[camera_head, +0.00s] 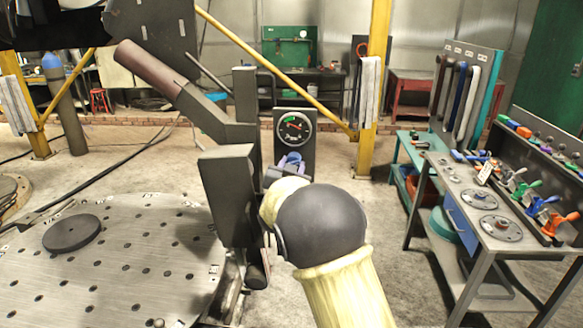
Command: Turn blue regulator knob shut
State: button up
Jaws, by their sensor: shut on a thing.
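How far the knob is turned cannot be told.
A dark grey metal fixture (228,190) stands close left of my gripper. A perforated round table (130,260) with a black disc (72,233) fills the lower left. A workbench (490,225) with clamps stands at right. Clear floor lies between.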

jog(key=n, duration=0.4)
jog(key=shift+d+t, duration=0.1)
jog(key=shift+t, duration=0.2)
jog(key=n+y, duration=0.1)
jog(key=n, duration=0.3)
jog(key=n+y+p, duration=0.1)
jog(key=n, duration=0.6)
jog(key=shift+d, duration=0.15)
jog(key=shift+n, duration=0.3)
jog(key=o, duration=1)
jog(key=s+b, duration=0.1)
jog(key=s, duration=0.4)
jog(key=s+f+b, duration=0.1)
jog(key=s+b, duration=0.1)
jog(key=s, duration=0.4)
jog(key=s+b, duration=0.1)
jog(key=s, duration=0.5)
jog(key=shift+s+f, duration=0.2)
jog(key=shift+f, duration=0.05)
